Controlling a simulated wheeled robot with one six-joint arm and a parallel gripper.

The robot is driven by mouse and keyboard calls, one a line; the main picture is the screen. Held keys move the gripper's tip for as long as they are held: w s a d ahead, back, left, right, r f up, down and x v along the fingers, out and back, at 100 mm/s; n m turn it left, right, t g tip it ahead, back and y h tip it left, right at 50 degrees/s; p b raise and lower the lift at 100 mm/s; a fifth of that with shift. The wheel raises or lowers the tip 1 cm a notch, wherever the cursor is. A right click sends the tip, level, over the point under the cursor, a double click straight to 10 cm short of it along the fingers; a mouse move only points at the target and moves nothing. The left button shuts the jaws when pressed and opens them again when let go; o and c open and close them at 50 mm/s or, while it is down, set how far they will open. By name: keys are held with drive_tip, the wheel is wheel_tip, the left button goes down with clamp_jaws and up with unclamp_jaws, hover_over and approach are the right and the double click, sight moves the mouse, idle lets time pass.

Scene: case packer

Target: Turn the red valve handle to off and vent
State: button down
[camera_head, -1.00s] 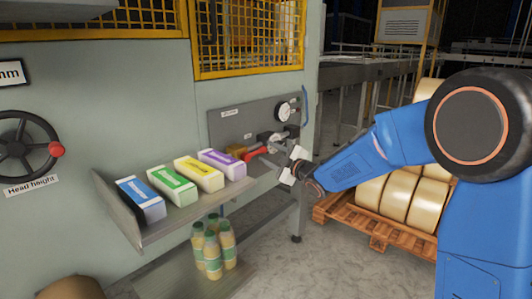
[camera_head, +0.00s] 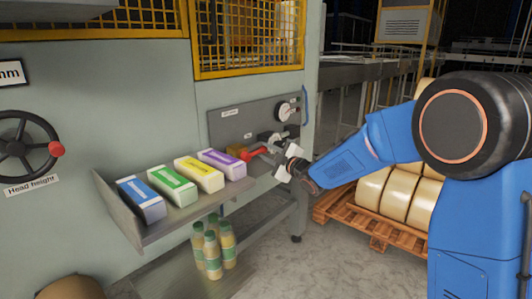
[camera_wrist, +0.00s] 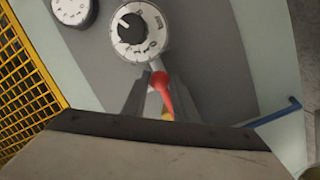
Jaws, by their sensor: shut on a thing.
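The red valve handle (camera_head: 256,153) is on the grey panel (camera_head: 228,129) of the machine, right of the cartons. In the wrist view the red handle (camera_wrist: 166,85) runs between the two fingers of my gripper (camera_wrist: 160,98). My gripper (camera_head: 272,150) is shut on the handle. A white round dial with a black knob (camera_wrist: 137,30) sits just beyond the fingers in the wrist view. The panel's small label is too small to read.
Blue, green, yellow and purple cartons stand on a tilted shelf (camera_head: 152,237) left of the handle. Several bottles (camera_head: 213,250) stand below. A handwheel (camera_head: 22,148) is far left. A wooden pallet (camera_head: 372,232) with rolls is at right.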

drive_tip(key=shift+r+n, duration=0.3)
drive_tip(key=shift+r, duration=0.1)
drive_tip(key=s+a+r+n+g+y, duration=0.1)
drive_tip(key=s+a+r+n+y, duration=0.3)
drive_tip(key=n, duration=1.5)
drive_tip(key=s+a+r, duration=0.1)
drive_tip(key=s+r, duration=0.2)
drive_tip(key=shift+a+r+n, duration=0.25)
drive_tip(key=shift+r+n, duration=0.1)
drive_tip(key=shift+n, duration=0.05)
drive_tip(key=shift+s+f, duration=0.1)
drive_tip(key=c, duration=1.5)
unclamp_jaws()
drive_tip(key=shift+o, duration=0.2)
